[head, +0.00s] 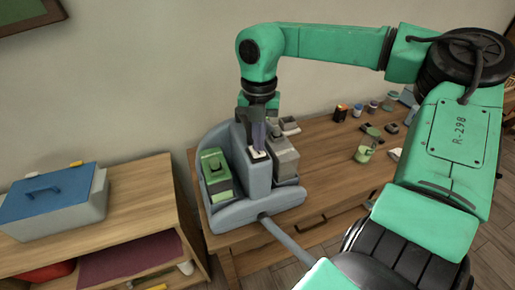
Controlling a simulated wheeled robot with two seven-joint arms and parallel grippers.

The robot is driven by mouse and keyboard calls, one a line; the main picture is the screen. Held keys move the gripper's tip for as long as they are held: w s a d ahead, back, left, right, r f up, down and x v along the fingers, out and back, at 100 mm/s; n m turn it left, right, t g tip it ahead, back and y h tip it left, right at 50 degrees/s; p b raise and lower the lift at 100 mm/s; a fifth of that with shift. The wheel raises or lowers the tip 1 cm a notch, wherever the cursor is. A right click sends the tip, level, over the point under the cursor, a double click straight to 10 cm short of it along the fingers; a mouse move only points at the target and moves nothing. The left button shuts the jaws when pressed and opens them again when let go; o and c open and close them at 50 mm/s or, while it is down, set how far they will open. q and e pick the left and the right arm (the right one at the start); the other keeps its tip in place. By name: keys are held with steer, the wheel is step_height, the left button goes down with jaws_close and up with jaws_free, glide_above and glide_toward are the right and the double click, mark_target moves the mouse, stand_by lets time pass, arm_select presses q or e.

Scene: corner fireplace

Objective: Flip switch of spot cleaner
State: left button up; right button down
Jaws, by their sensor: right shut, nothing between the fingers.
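The spot cleaner (230,215) stands on the left end of a wooden table. It has a grey-blue base, a green tank on its left, a grey tank on its right and a tall middle column. A small white switch (258,155) shows on top of the column. My right gripper (257,147) points down with its shut fingertips at the switch. I cannot tell whether they touch it. The gripper hides part of the column's top. My left gripper is not in view.
The wooden table (325,160) holds a green cup (364,153) and several small jars and items at its right. A lower wooden shelf (140,195) at left bears a grey box with a blue lid (45,193). A grey hose runs from the cleaner's front. The wall stands close behind.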

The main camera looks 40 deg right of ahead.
mark_target(259, 153)
steer(key=shift+f+b, duration=0.6)
steer(key=shift+f, duration=0.15)
steer(key=shift+r+p, duration=2.4)
steer(key=shift+r, duration=1.2)
steer(key=shift+f, duration=0.1)
